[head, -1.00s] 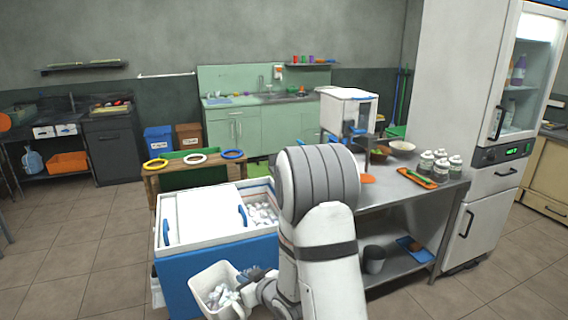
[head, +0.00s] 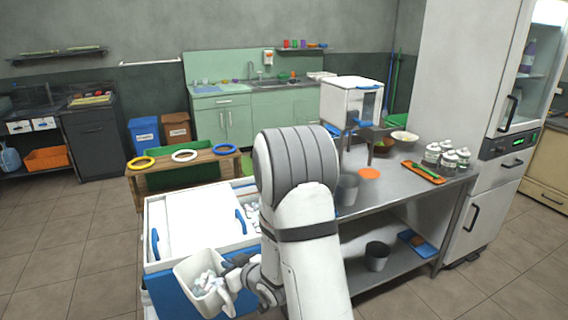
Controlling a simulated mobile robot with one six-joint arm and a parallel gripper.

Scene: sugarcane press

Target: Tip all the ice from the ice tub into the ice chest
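The white ice tub (head: 187,274) holds pale ice lumps (head: 207,283) and hangs in the air in front of the chest, tilted a little. My gripper (head: 234,268) is at the tub's right side and appears shut on its wall or handle; my arm partly hides the grasp. The blue and white ice chest (head: 166,293) stands just behind the tub. Its white lid (head: 197,218) covers the left part. The right part is open, with ice (head: 252,213) showing inside, partly hidden by my arm.
A steel table (head: 400,184) with a white machine (head: 350,101), cups and jars stands to the right of my arm. A wooden rack (head: 146,184) with coloured rings stands behind the chest. A tall fridge (head: 459,120) is at the right. Floor at the left is clear.

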